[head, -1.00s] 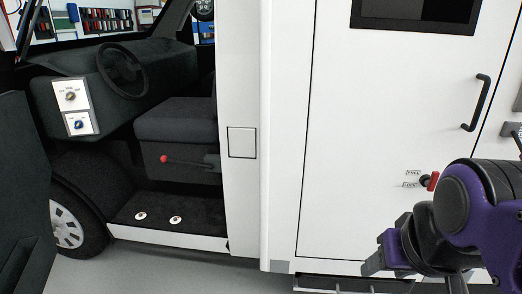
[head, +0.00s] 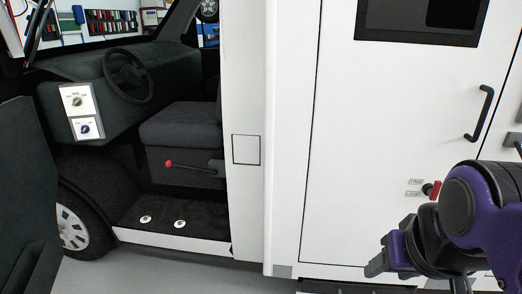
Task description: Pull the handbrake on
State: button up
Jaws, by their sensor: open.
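The handbrake is a dark lever (head: 200,171) with a red knob (head: 169,164) at its left end. It lies about level along the side of the dark seat base, in the open cab doorway at left. My gripper (head: 378,262) is at the lower right, in front of the white body door and well to the right of the handbrake. It is open, and I see nothing between its fingers. The lever's right end is close to the white door pillar.
A dark open cab door (head: 24,200) stands at the far left. The white pillar (head: 245,200) lies between the doorway and my arm. The white door has a black handle (head: 480,113) and a red latch (head: 433,190). Grey floor (head: 180,275) is clear below the sill.

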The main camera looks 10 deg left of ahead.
aim_at(168, 164)
jog(key=i+j, duration=0.15)
jog(key=j, duration=0.2)
jog(key=i+j+u, duration=0.1)
jog(key=j, duration=0.25)
jog(key=i+j, duration=0.45)
jog(key=j, duration=0.25)
jog(key=u, duration=0.05)
